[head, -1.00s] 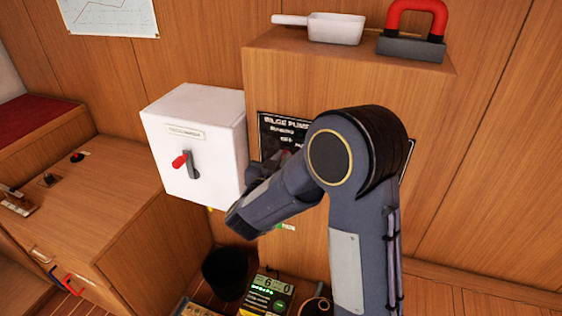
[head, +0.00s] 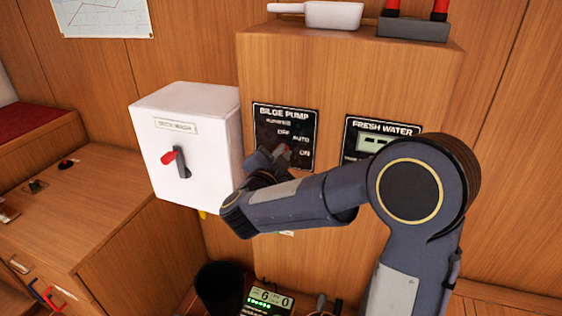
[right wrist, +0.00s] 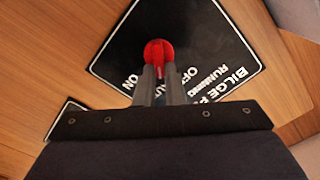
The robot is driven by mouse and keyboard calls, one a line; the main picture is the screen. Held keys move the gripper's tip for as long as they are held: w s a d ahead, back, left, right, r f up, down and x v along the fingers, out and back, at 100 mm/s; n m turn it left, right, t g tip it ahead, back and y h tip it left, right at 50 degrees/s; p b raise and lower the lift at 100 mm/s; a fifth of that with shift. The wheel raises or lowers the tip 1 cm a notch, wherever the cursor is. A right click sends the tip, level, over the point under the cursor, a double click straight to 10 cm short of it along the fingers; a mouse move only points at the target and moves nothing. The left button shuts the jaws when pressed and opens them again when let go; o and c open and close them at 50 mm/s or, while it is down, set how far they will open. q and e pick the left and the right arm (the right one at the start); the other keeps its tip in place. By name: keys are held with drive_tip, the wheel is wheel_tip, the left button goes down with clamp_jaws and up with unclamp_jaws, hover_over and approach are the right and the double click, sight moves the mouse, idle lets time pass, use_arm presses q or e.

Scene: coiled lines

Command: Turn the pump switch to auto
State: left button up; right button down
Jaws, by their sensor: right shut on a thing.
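The black bilge pump panel (head: 284,120) is on the front of the wooden cabinet, marked OFF, AUTO and ON. It also shows in the right wrist view (right wrist: 205,50). Its red switch knob (right wrist: 158,50) sits between the fingertips of my right gripper (right wrist: 158,75), which is shut on it. In the head view my right gripper (head: 272,158) reaches the lower part of the panel, and a bit of red shows there. The fingers cover part of the lettering, and I cannot tell which mark the knob points at. My left gripper is not in view.
A white deck wash box (head: 190,150) with a red-tipped lever stands left of the panel. A fresh water panel (head: 384,130) is to the right, partly behind my arm. A white scoop (head: 330,15) lies on the cabinet top. A black bin (head: 218,285) stands below.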

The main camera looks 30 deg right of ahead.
drive_tip(key=shift+m, duration=0.3)
drive_tip(key=c, duration=1.5)
unclamp_jaws()
drive_tip(key=v, duration=0.8)
drive_tip(key=shift+d+b, duration=0.1)
drive_tip(key=shift+b, duration=0.25)
